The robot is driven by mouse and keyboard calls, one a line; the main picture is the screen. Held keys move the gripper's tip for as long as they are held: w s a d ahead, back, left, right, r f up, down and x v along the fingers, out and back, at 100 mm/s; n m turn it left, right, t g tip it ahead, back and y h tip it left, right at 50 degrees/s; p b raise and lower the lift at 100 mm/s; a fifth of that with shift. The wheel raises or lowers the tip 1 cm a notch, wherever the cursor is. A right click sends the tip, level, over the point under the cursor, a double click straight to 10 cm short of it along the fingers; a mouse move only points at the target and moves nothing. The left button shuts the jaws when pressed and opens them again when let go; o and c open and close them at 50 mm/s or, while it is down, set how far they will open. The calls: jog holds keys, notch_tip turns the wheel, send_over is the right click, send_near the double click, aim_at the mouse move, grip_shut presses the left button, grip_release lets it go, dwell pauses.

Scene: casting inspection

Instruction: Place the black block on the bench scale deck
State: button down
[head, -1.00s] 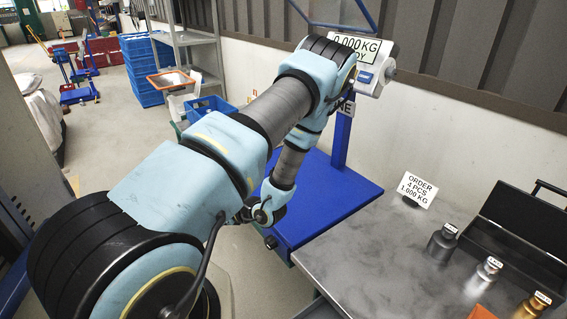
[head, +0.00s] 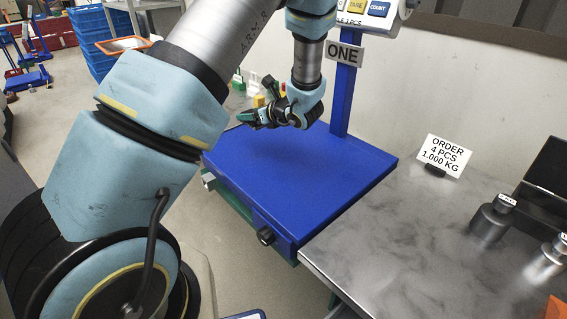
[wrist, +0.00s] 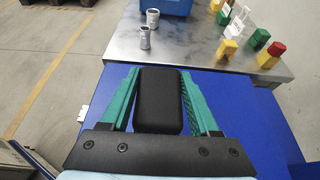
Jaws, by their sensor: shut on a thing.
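The black block (wrist: 160,100) is between the two green fingers of my gripper (wrist: 157,78) in the wrist view. The fingers are shut on its sides. In the head view my gripper (head: 248,116) is over the far left part of the blue bench scale deck (head: 300,170), its fingers pointing left; I cannot make out the block there. The deck is flat and its visible top is bare. It also shows in the wrist view (wrist: 250,115), below and right of the block. I cannot tell how high the block is above the deck.
A blue post (head: 342,95) with a "ONE" sign rises at the deck's back. A metal table (head: 400,240) on the right carries an order card (head: 446,156) and labelled weights (head: 493,218). In the wrist view another metal bench (wrist: 190,45) holds coloured pieces and metal fittings.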

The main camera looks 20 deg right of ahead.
aim_at(255, 149)
notch_tip(255, 149, down, 10)
jog(key=shift+d+r, duration=0.1)
jog(key=shift+r, duration=0.1)
dwell(0.3)
jog(key=shift+f, duration=0.15)
jog(key=shift+c, duration=0.6)
grip_release()
